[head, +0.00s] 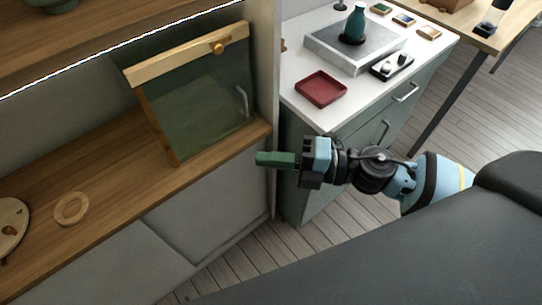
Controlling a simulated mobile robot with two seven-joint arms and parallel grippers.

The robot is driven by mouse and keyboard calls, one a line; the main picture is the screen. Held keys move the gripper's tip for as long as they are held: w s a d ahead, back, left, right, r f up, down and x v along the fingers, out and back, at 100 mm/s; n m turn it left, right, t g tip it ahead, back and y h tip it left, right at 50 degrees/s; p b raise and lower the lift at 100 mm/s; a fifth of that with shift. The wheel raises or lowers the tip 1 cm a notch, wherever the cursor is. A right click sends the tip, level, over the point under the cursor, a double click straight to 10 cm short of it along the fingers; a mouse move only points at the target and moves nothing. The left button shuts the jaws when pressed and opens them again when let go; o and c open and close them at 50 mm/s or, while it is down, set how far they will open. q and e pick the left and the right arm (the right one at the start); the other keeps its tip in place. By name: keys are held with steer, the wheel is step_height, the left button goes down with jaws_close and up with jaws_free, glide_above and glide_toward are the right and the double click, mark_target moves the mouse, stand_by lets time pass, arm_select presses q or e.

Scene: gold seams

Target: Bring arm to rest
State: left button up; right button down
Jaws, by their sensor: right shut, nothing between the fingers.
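My right gripper (275,159) is in the head view, in front of the end of the wooden shelf unit, with its green fingers pointing left. It is shut and empty. My right arm (375,170) reaches in from the right, roughly level across the picture, its hand in front of the grey-green drawer cabinet (335,130). My left gripper is not in view.
A glass-fronted wooden box (200,105) with a knob stands on the wooden shelf (95,195). Bare floor (440,125) shows at right.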

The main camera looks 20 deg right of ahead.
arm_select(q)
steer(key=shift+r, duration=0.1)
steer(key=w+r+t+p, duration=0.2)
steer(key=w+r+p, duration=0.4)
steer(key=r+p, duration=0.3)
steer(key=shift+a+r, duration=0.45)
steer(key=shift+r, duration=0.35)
arm_select(e)
steer(key=s+d+f+m+h, duration=0.4)
steer(key=s+f+m+h, duration=0.3)
steer(key=s+f+m, duration=0.3)
steer(key=s+d+f+m+h, duration=0.4)
steer(key=s+f+m, duration=0.5)
steer(key=s+m, duration=0.5)
steer(key=m+h, duration=0.2)
steer(key=m, duration=0.2)
steer(key=shift+s+d+f+h, duration=0.3)
steer(key=shift+f+h, duration=0.05)
steer(key=shift+h, duration=0.05)
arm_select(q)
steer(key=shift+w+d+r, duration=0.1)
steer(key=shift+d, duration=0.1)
